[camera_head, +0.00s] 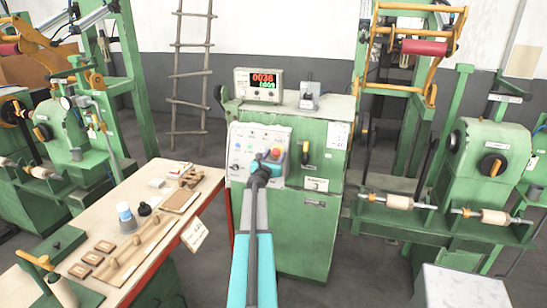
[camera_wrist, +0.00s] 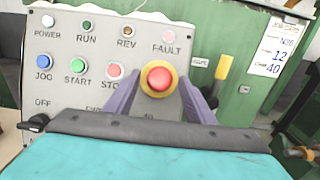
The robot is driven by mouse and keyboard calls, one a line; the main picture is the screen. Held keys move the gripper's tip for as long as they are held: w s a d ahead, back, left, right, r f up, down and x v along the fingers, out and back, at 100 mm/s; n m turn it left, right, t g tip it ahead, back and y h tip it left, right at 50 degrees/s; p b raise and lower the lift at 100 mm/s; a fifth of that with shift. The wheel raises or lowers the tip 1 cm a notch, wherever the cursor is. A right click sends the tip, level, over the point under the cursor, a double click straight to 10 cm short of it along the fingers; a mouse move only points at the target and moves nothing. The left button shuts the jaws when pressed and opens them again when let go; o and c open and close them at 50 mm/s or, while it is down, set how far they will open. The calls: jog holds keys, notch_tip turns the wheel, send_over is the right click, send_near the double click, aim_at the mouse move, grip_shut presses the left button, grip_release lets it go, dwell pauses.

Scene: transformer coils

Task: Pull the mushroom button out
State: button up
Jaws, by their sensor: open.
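The red mushroom button (camera_wrist: 160,78) with its yellow collar sits on the grey control panel (camera_wrist: 60,98), below the FAULT lamp and right of the STOP button. In the head view the button (camera_head: 276,152) shows at the right part of the panel (camera_head: 243,137). My gripper (camera_wrist: 159,88) is open and empty, its two purple-grey fingers to the left and right of the button in the wrist view. I cannot tell whether they touch it or how far in front of it they are. In the head view my gripper (camera_head: 266,157) is at the panel, close to the button.
Round coloured buttons, including the green START button (camera_wrist: 78,66), lie to the left. A yellow handle (camera_wrist: 223,67) is on the green cabinet (camera_head: 312,230) to the right. A wooden-topped bench (camera_head: 150,190) stands left of the cabinet, winding machines (camera_head: 490,160) to the right.

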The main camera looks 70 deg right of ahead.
grip_shut()
jog(key=shift+a+b, duration=0.5)
jog(key=shift+b, duration=0.1)
jog(key=shift+c, duration=0.8)
grip_release()
jog(key=shift+r, duration=0.1)
jog(key=shift+o, duration=0.8)
jog(key=shift+a+r, duration=0.1)
jog(key=shift+a, duration=0.05)
